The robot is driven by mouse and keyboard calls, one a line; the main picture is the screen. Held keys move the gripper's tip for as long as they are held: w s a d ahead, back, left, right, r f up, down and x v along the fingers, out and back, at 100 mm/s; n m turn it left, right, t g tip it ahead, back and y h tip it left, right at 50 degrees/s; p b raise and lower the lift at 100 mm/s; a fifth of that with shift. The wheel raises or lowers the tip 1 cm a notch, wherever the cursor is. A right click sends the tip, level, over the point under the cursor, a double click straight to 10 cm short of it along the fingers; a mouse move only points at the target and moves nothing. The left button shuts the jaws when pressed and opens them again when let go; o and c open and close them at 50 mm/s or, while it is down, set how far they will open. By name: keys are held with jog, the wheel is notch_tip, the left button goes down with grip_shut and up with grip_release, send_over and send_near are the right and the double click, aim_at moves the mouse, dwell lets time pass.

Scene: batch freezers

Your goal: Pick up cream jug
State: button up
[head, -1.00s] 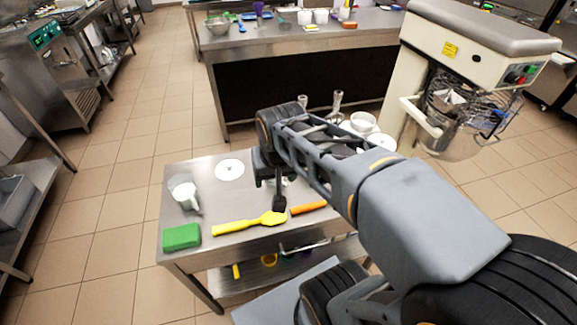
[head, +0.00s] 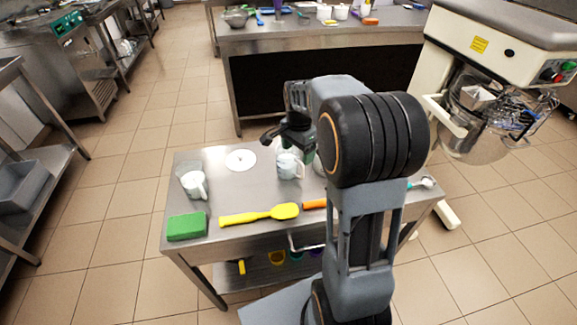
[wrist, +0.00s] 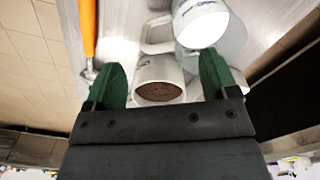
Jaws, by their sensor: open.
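My gripper (head: 288,140) is open above the back middle of the steel table. In the wrist view, a white vessel with a brown inside (wrist: 158,72) shows between the spread green fingers of my gripper (wrist: 163,76); I see no grip on it. A white vessel with blue lettering (wrist: 202,22) is close beside it. In the head view, a white handled vessel with markings (head: 288,166) stands just below my gripper. Another white handled vessel (head: 194,185) stands at the table's left. I cannot tell for certain which is the cream jug. My arm hides part of the table.
The steel table (head: 232,184) also holds a white disc (head: 240,160), a green sponge (head: 187,226), a yellow spatula (head: 262,214) and an orange handle (head: 314,204). A large mixer (head: 490,75) stands at the right. The floor at the left is open.

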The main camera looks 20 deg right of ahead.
aim_at(299, 163)
jog(key=shift+d+f, duration=0.2)
jog(key=shift+f, duration=3.1)
jog(key=shift+c, duration=0.3)
jog(key=c, duration=1.2)
